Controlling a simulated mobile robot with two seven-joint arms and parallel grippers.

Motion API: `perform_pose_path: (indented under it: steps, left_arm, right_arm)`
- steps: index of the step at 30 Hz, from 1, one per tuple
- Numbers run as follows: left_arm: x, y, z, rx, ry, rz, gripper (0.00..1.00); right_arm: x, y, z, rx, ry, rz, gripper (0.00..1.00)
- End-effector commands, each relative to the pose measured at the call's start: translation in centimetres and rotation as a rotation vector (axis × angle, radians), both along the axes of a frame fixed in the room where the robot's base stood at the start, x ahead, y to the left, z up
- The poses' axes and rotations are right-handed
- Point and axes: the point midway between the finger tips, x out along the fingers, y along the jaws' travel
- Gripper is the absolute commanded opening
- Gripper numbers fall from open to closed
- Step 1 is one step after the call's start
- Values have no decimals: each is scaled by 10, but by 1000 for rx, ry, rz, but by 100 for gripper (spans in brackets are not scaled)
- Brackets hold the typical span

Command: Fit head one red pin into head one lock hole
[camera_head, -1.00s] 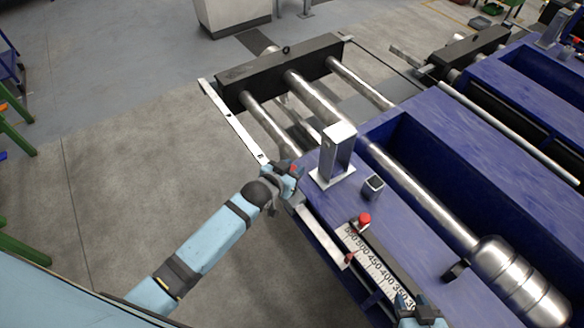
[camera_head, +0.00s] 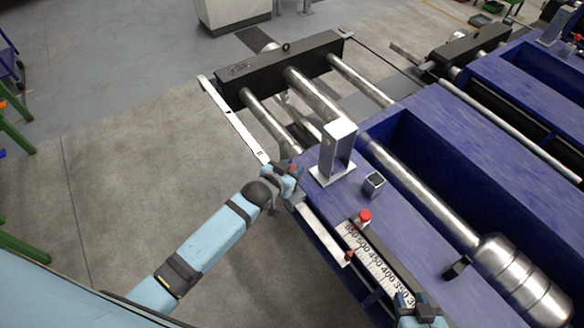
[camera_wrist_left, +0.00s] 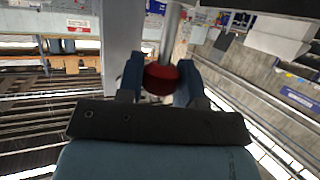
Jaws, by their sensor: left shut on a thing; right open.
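The red pin shows in the left wrist view as a round red knob (camera_wrist_left: 161,79) with a bright metal shaft running away from it. My left gripper (camera_wrist_left: 159,82) is shut on the knob, one finger on each side. In the head view my left gripper (camera_head: 287,177) is at the left edge of the blue machine, beside the foot of an upright metal bracket (camera_head: 337,150); only a speck of red shows there. I cannot make out the head one lock hole or whether the shaft touches anything. My right gripper (camera_head: 421,312) is open near the bottom edge, over the scale.
A second red knob (camera_head: 365,216) stands on the blue table (camera_head: 400,225) beside a numbered scale (camera_head: 375,262). A small square metal post (camera_head: 373,184) is behind it. A slotted flat bar (camera_head: 235,122) runs from the black crosshead (camera_head: 275,70) to my left gripper.

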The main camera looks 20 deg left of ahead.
Motion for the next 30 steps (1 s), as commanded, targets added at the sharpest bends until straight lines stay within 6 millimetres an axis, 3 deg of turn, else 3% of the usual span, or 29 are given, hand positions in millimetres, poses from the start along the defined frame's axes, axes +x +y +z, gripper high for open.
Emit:
perform_pose_path:
  steps: [30]
  left_arm:
    - [0, 0, -26, 0, -1, 0, 7]
  right_arm:
    - [0, 0, -16, 0, 0, 0, 43]
